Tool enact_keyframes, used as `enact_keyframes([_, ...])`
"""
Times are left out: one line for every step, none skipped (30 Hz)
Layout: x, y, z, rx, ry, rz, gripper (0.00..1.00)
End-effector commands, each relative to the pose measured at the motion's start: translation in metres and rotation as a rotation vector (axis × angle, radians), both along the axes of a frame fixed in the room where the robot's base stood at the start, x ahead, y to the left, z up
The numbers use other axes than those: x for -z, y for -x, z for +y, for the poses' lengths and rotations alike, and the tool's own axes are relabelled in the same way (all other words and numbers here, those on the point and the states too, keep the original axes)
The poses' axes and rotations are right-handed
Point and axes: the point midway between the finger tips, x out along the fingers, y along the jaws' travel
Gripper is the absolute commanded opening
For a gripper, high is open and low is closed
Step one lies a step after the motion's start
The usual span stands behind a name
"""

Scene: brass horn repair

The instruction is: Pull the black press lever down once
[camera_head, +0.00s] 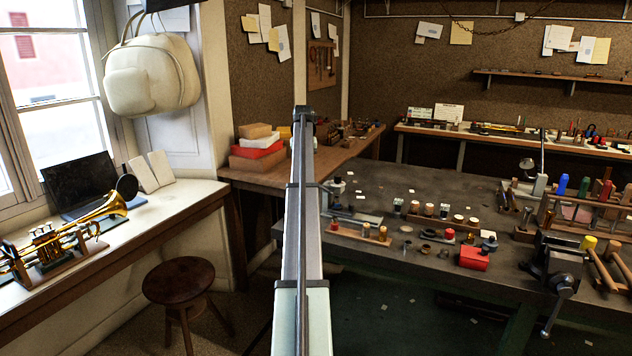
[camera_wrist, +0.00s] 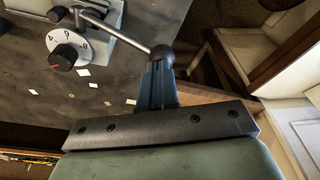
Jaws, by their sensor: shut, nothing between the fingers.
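The press lever (camera_wrist: 118,33) is a metal rod running from the upper left of the wrist view to a black ball knob (camera_wrist: 162,56). My gripper (camera_wrist: 157,72) shows in the wrist view with its blue-grey fingers together and nothing between them. Its fingertips are right at the ball knob, overlapping it in the picture; whether they touch cannot be told. A white numbered dial (camera_wrist: 69,44) with a black knob sits on the grey press body beside the rod. In the head view my arm stands in the middle, and I cannot make out the fingers or the lever there.
The dark workbench (camera_head: 375,185) right of my arm holds corks, small pots and a red box (camera_head: 474,257). A vise (camera_head: 552,265) and mallets stand at its right. A round stool (camera_head: 178,281) is left of my arm. Small pale scraps (camera_wrist: 82,72) lie near the press.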

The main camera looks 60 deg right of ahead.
Motion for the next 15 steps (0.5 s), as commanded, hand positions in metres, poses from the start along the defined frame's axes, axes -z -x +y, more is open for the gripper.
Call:
enact_keyframes([0.0008, 0.0002, 0.0001, 0.000, 0.000, 0.000, 0.00])
enact_keyframes([0.0014, 0.0002, 0.0001, 0.000, 0.000, 0.000, 0.00])
enact_keyframes([0.0021, 0.0002, 0.0001, 0.000, -0.001, 0.000, 0.00])
enact_keyframes([0.0028, 0.0002, 0.0002, 0.000, -0.001, 0.000, 0.00])
enact_keyframes([0.0034, 0.0002, 0.0002, 0.000, -0.001, 0.000, 0.00])
enact_keyframes([0.0046, 0.0002, 0.0002, 0.000, -0.001, 0.000, 0.00])
enact_keyframes([0.0053, 0.0003, 0.0003, 0.000, -0.001, 0.000, 0.00])
enact_keyframes([0.0060, 0.0003, 0.0002, 0.000, -0.001, 0.000, 0.00])
enact_keyframes([0.0070, 0.0004, 0.0003, 0.000, -0.001, 0.000, 0.00])
enact_keyframes([0.0076, 0.0004, 0.0002, 0.000, -0.001, 0.000, 0.00])
enact_keyframes([0.0082, 0.0004, 0.0002, 0.000, -0.001, 0.000, 0.00])
enact_keyframes([0.0087, 0.0003, 0.0001, 0.000, -0.001, 0.000, 0.00])
enact_keyframes([0.0090, 0.0003, 0.0002, 0.000, -0.001, 0.000, 0.00])
enact_keyframes([0.0091, 0.0003, 0.0002, 0.000, -0.001, 0.000, 0.00])
enact_keyframes([0.0092, 0.0003, 0.0001, 0.000, -0.001, 0.000, 0.00])
